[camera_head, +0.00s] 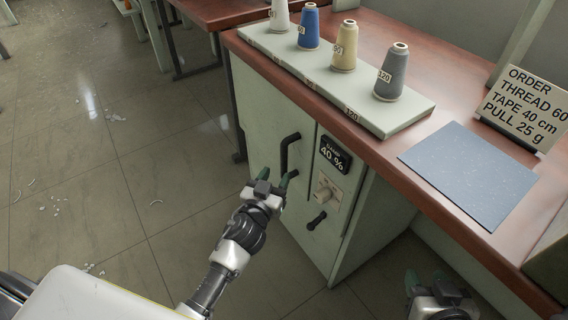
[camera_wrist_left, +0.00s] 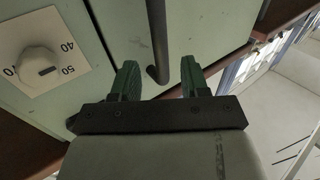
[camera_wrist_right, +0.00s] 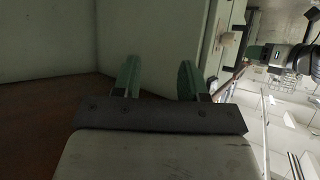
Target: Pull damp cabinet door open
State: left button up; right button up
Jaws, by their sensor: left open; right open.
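The damp cabinet door (camera_head: 268,112) is a pale green panel under the red-brown table, and it looks shut. Its black vertical handle (camera_head: 285,155) also shows in the left wrist view (camera_wrist_left: 157,40). My left gripper (camera_head: 275,177) is open at the lower end of the handle. In the left wrist view the handle's end lies between the two green fingers. I cannot tell whether they touch it. Right of the door are a "DAMP 40 %" display (camera_head: 334,153) and a dial (camera_head: 325,192). My right gripper (camera_head: 427,281) is open and empty under the table, right of the cabinet.
Several thread cones, such as the grey one (camera_head: 391,75), stand on a pale board (camera_head: 420,104) on the table. A blue-grey mat (camera_head: 470,172) and an order sign (camera_head: 524,104) are at the right. A second small black handle (camera_head: 316,220) is below the dial. The floor at the left is mostly clear.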

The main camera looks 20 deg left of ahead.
aim_at(282, 164)
pick_arm(q)
jog(key=w+b, duration=0.1)
jog(key=w, duration=0.5)
jog(key=shift+w+d, duration=0.2)
pick_arm(e)
jog(key=w+r+t, duration=0.1)
jog(key=w+a+r+t, duration=0.1)
jog(key=shift+r+t+y, duration=0.3)
jog(key=shift+r+y, duration=0.1)
pick_arm(q)
grip_shut()
